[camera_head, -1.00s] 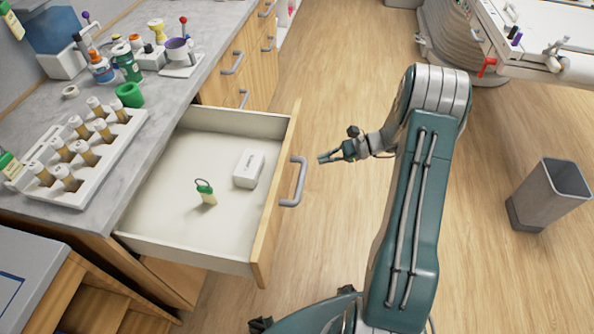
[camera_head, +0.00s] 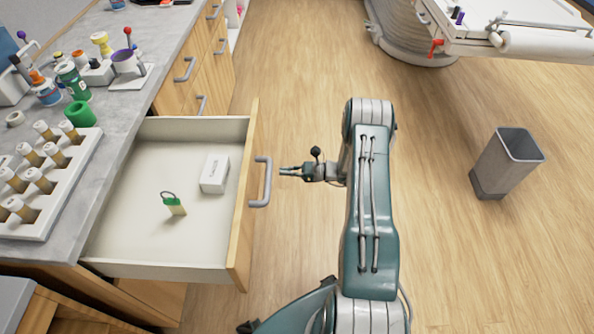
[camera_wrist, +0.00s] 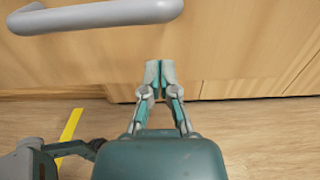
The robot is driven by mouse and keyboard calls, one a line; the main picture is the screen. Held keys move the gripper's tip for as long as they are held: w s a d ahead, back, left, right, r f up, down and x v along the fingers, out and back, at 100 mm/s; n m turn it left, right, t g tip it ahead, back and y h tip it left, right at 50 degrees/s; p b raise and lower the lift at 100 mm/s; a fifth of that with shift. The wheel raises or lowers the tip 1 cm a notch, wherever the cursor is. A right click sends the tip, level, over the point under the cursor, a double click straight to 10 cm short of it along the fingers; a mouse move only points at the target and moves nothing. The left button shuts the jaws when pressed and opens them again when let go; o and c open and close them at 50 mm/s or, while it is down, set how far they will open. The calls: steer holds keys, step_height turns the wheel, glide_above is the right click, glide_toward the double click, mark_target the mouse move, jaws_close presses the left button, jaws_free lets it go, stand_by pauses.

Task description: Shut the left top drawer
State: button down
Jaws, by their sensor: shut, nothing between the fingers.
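The drawer (camera_head: 120,205) stands pulled out from the wooden cabinet in the head view. It holds a white box (camera_head: 214,174) and a small green and cream tag with a loop (camera_head: 173,205). Its grey bar handle (camera_head: 263,182) is on the wooden front (camera_head: 243,200). My gripper (camera_head: 283,172) is shut and empty, just right of the handle and pointing at the drawer front, apart from it. In the wrist view the fingertips (camera_wrist: 160,68) are together in front of the wood, and the handle (camera_wrist: 95,15) shows at upper left.
The grey counter (camera_head: 60,235) carries a white rack of vials (camera_head: 55,205), a green cup (camera_head: 80,114) and bottles. Other closed drawers with handles (camera_head: 184,69) lie farther along. A grey bin (camera_head: 507,163) stands at right. The wooden floor between is clear.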

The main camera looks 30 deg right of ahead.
mark_target(256, 171)
steer(key=x, duration=0.7)
stand_by(0.3)
